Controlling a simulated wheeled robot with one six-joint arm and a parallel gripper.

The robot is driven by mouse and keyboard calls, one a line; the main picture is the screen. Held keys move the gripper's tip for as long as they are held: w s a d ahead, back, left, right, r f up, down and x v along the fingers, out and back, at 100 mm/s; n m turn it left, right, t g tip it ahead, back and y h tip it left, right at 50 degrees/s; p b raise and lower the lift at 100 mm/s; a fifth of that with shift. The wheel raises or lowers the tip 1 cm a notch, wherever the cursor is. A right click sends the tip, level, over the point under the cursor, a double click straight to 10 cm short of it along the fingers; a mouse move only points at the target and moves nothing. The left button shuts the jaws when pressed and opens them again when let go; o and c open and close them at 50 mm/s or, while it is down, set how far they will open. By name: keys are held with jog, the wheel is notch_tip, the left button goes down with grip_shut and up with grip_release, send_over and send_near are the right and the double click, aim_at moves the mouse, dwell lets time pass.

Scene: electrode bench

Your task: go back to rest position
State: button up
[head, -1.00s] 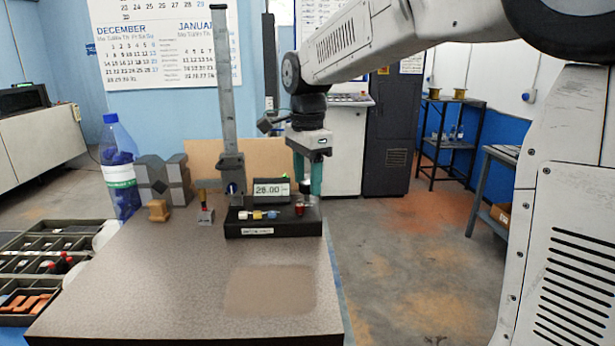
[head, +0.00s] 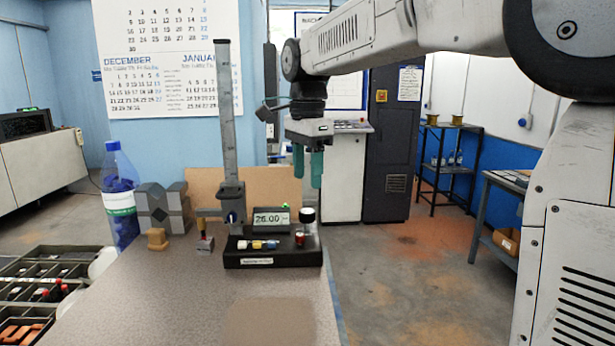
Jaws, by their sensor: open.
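My gripper (head: 308,184) hangs pointing down at the upper middle of the head view, with its two green fingers apart and nothing between them. It is above and behind the right end of the black bench device (head: 272,260). The device has a lit display (head: 271,219) reading about 26.00 and a row of coloured parts (head: 258,244) on its top.
A tall grey column gauge (head: 228,140) stands behind the device. A bottle (head: 120,196), grey blocks (head: 160,207) and a wooden piece (head: 157,239) stand to its left. Compartment trays (head: 45,280) are at the lower left. The table's front (head: 200,310) and the floor at right are clear.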

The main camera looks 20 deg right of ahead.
dwell(0.3)
jog(key=shift+n, duration=0.5)
jog(key=s+f+n, duration=0.3)
jog(key=f+n, duration=0.1)
jog(key=n, duration=0.1)
jog(key=shift+s+d+f, duration=0.1)
jog(key=shift+s+d, duration=0.1)
jog(key=shift+s, duration=0.15)
jog(key=s+d+f+n, duration=0.1)
jog(key=s+f+n, duration=0.2)
jog(key=s, duration=0.5)
jog(key=s+d+f+n+t, duration=0.1)
jog(key=s+f+n, duration=0.2)
jog(key=s, duration=0.6)
jog(key=s+f+n, duration=0.3)
jog(key=s+n, duration=0.1)
jog(key=s, duration=0.5)
jog(key=shift+s+d+f, duration=0.2)
jog(key=shift+d+f, duration=0.1)
jog(key=shift+d, duration=0.1)
jog(key=shift+c, duration=0.3)
dwell(0.7)
